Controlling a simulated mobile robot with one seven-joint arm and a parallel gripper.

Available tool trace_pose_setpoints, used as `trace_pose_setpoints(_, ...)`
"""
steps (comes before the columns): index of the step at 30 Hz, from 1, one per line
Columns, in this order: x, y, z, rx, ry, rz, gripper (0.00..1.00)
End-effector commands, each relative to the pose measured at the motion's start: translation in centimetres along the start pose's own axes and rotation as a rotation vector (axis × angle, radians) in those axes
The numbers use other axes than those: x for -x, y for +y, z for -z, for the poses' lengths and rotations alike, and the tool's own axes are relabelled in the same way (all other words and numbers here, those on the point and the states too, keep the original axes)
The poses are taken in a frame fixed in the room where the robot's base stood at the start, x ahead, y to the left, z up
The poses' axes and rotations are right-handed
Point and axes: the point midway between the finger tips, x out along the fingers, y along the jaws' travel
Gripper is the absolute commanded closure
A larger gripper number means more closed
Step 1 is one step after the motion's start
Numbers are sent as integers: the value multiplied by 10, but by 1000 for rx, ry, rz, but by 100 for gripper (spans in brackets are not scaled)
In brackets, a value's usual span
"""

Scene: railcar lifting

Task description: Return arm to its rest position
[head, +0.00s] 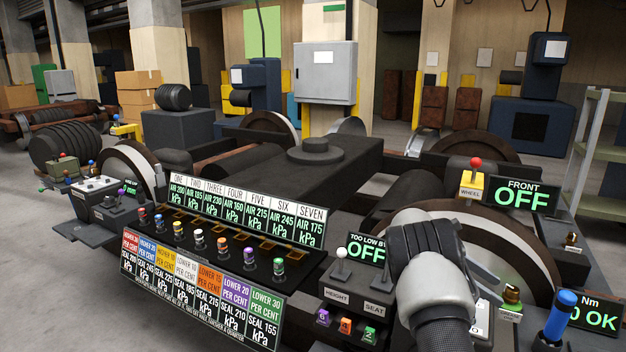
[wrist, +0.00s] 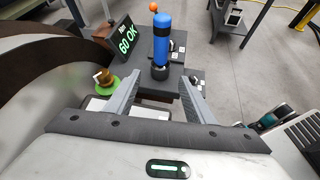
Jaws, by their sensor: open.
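My gripper (wrist: 160,85) is open in the wrist view, its two grey fingers apart with nothing between the tips. Beyond the tips stands an upright blue cylindrical tool (wrist: 161,45) with an orange ball above it; I cannot tell whether the gripper touches it. In the head view my gripper (head: 486,275) is at the lower right, over the control consoles, its fingers pointing right and partly hidden by my wrist. The blue tool (head: 560,314) is to its right, apart from it. A green and brass part (wrist: 105,82) lies left of the fingers.
A panel of pressure labels (head: 200,290) with several coloured plugs stands left of my arm. A red-knobbed lever (head: 475,165) and FRONT OFF display (head: 522,195) rise behind the gripper. The display by the blue tool reads 60 OK (wrist: 127,38). Large wheels (head: 470,225) stand close behind.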

Motion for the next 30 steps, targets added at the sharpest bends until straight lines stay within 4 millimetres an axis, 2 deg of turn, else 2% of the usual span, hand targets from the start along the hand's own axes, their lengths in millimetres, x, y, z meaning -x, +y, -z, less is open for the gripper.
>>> trace_pose_setpoints(1, 13, -4, -18, -35, 37, 6, 51)
trace_pose_setpoints(7, 61, -27, -72, -200, 205, 29, 51)
trace_pose_setpoints(11, 106, -55, -118, -344, 355, 55, 51)
trace_pose_setpoints(17, 182, -119, -185, -582, 613, 116, 51)
trace_pose_setpoints(21, 232, -172, -224, -733, 783, 168, 51)
trace_pose_setpoints(27, 290, -255, -267, -932, 1010, 262, 51)
trace_pose_setpoints(30, 311, -296, -281, -1021, 1110, 316, 51)
